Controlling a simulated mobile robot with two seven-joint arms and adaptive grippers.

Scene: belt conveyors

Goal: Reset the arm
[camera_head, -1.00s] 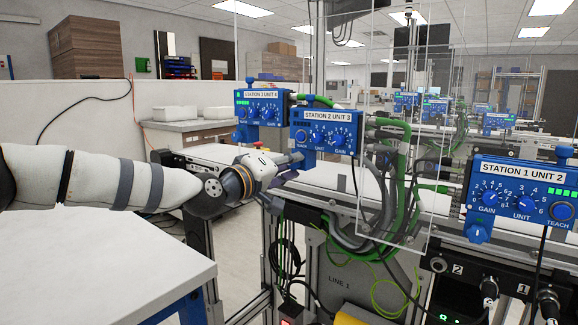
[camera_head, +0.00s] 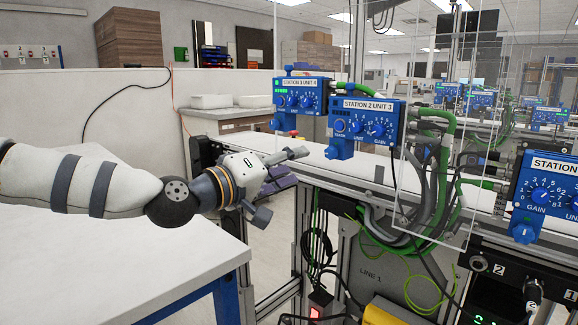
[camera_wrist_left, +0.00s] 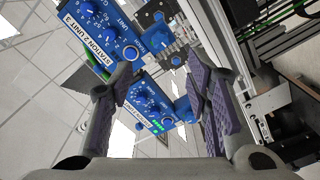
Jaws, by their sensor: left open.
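My left gripper (camera_head: 282,185) reaches in from the left on my white arm (camera_head: 85,182). Its two fingers are spread apart with nothing between them. It hangs in the air at the near side of the conveyor, left of and below the blue box marked STATION 2 UNIT 3 (camera_head: 368,118). In the left wrist view the open fingers (camera_wrist_left: 162,98) frame that box (camera_wrist_left: 92,42) and a second blue box (camera_wrist_left: 150,105) behind them. No contact with either box shows. My right gripper is not in view.
The STATION 3 UNIT 4 box (camera_head: 300,92) stands farther back and the STATION 1 box (camera_head: 545,195) at right. A clear panel (camera_head: 445,120) and cables (camera_head: 385,225) are right of the gripper. A white table (camera_head: 120,260) lies below my arm, its top clear.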

